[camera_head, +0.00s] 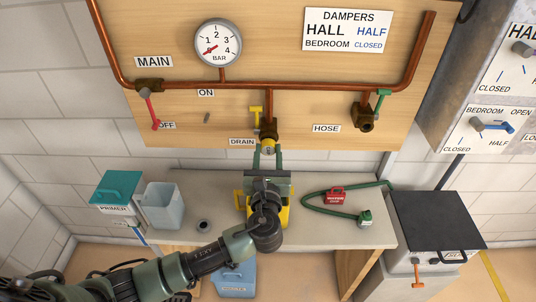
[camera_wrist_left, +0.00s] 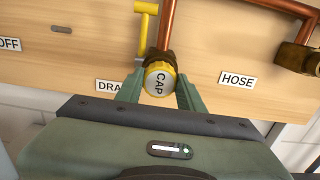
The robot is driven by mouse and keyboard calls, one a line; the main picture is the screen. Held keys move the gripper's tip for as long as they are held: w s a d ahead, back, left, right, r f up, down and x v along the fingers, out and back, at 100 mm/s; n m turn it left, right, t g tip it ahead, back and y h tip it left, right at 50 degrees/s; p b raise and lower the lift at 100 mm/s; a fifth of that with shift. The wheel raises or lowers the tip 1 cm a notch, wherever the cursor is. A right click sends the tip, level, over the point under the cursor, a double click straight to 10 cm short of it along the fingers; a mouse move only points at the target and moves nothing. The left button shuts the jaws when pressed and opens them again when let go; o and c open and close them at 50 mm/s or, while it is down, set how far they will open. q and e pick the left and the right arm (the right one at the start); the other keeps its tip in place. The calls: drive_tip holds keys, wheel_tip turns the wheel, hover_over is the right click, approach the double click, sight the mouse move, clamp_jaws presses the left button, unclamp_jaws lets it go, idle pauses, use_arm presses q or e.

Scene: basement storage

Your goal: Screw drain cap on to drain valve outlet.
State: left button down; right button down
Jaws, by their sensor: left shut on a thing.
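The drain cap (camera_wrist_left: 158,78) is a yellow ring with a light face marked CAP. It sits at the lower end of the brass drain valve (camera_wrist_left: 161,57), over its outlet, and its lettering is turned sideways. Whether its thread is engaged cannot be told. The valve (camera_head: 268,130) has a yellow handle (camera_head: 256,111) to its left, above the DRAIN label (camera_head: 242,142). My left gripper (camera_head: 268,152) reaches up to the valve with its green fingers on both sides of the cap, shut on it. My right gripper is not in view.
A bench (camera_head: 380,228) below holds a grey bin (camera_head: 163,207), a teal-lidded primer box (camera_head: 118,190), a small dark ring (camera_head: 203,226), a yellow object behind my wrist (camera_head: 283,216) and a green hose (camera_head: 326,208). The hose valve (camera_head: 367,120) and copper pipes flank the drain valve.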

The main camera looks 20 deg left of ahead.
use_arm(q)
drive_tip(key=shift+w+a, duration=0.15)
drive_tip(key=shift+w, duration=0.4)
drive_tip(key=c, duration=0.8)
unclamp_jaws()
drive_tip(key=shift+s+f, duration=0.15)
drive_tip(key=shift+s, duration=0.2)
drive_tip(key=b+v, duration=0.1)
drive_tip(key=v, duration=0.6)
drive_tip(key=shift+b, duration=0.4)
